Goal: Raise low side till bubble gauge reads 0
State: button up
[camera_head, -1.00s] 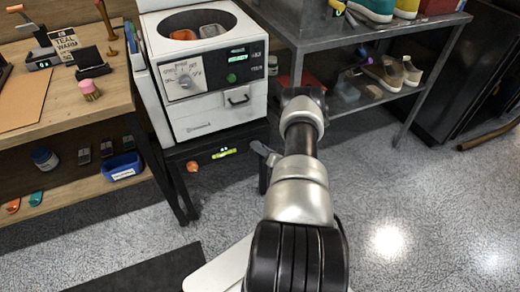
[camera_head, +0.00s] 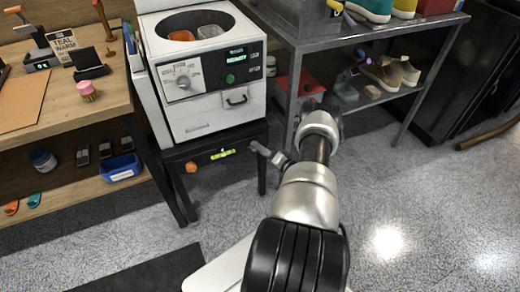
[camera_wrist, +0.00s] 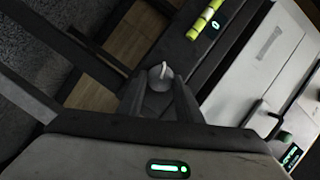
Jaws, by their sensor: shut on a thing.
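A white washing machine (camera_head: 205,85) stands on a dark metal stand (camera_head: 182,205). A yellow-green bubble gauge (camera_head: 222,154) is on the stand's front rail, with a small lit readout just above it. The bubble and the number are too small to read surely. An orange knob (camera_head: 191,168) is at the rail's left end. My gripper (camera_head: 262,150) is at the rail's right end. In the wrist view, its fingers are shut on a small grey knob (camera_wrist: 160,78) with a pale mark.
A wooden workbench (camera_head: 115,95) with shelves stands at the left. A grey metal rack (camera_head: 300,35) with shoes is close behind my arm at the right. A dark mat (camera_head: 150,272) lies at the lower left.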

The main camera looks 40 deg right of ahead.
jog(key=o, duration=1)
jog(key=shift+o, duration=0.2)
jog(key=s+d+r+p, duration=0.1)
jog(key=s+r+p, duration=0.1)
jog(key=s, duration=1.5)
jog(key=shift+d+r+p, duration=0.2)
jog(key=shift+d+p, duration=0.15)
jog(key=shift+p, duration=0.25)
